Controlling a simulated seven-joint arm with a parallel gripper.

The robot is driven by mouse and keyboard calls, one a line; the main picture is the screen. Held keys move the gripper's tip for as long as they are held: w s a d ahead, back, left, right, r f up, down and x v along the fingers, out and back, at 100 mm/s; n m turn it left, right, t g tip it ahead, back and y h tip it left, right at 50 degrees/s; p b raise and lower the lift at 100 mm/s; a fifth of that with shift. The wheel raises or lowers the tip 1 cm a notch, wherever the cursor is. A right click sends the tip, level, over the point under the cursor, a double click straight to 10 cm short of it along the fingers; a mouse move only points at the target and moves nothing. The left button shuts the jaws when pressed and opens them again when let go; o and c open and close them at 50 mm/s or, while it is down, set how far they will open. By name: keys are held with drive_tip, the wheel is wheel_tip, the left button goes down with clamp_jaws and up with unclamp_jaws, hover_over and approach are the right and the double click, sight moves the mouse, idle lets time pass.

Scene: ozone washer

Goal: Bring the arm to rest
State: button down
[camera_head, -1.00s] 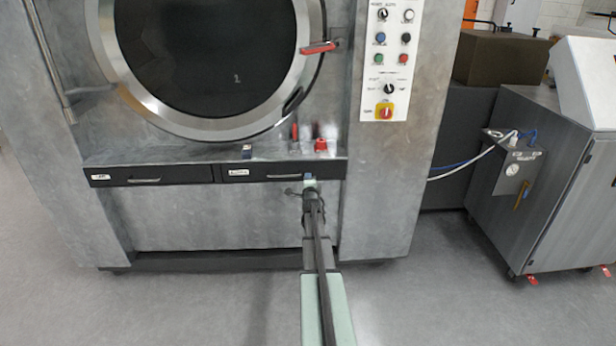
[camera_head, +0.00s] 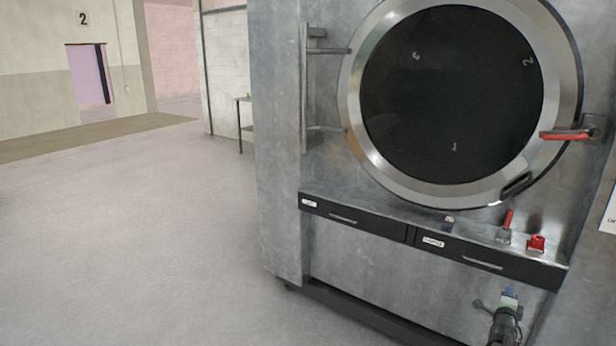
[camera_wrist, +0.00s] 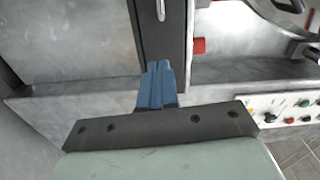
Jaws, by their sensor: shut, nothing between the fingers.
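My gripper (camera_head: 510,293) is at the lower right of the head view, in front of the washer and just below the right drawer (camera_head: 490,264). In the wrist view its two blue fingers (camera_wrist: 157,84) lie together, shut, with nothing held. The fingertips point toward the dark drawer front (camera_wrist: 165,45); I cannot tell whether they touch it. Most of my arm is outside the head view.
The washer's round door (camera_head: 365,135) looks closed, with a red handle (camera_head: 566,135) at its right. The left drawer (camera_head: 350,217) looks shut. Red parts (camera_head: 536,243) stand on the ledge. The control panel (camera_wrist: 285,105) shows in the wrist view. Open floor (camera_head: 130,240) lies left.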

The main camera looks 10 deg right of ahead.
drive_tip(key=s+a+f+n+g+y, duration=0.2)
drive_tip(key=s+f+n+g+y, duration=0.25)
drive_tip(key=f+n, duration=0.5)
drive_tip(key=s+a+f+n+g+y, duration=0.5)
drive_tip(key=s+a+f, duration=0.4)
drive_tip(key=a+f, duration=0.15)
drive_tip(key=s+a+f+n+g+y, duration=0.1)
drive_tip(key=s+a+f+n+g, duration=0.2)
drive_tip(key=a, duration=1.3)
drive_tip(key=s+a+f+n+g+y, duration=0.1)
drive_tip(key=s+a+f+n+g, duration=0.2)
drive_tip(key=s+a+f, duration=0.5)
drive_tip(key=s+a+f+n+g+y, duration=0.1)
drive_tip(key=s+a+f+n+g, duration=0.3)
drive_tip(key=s+a, duration=1.1)
drive_tip(key=a+f+n, duration=0.1)
drive_tip(key=a, duration=1)
drive_tip(key=shift+f, duration=0.35)
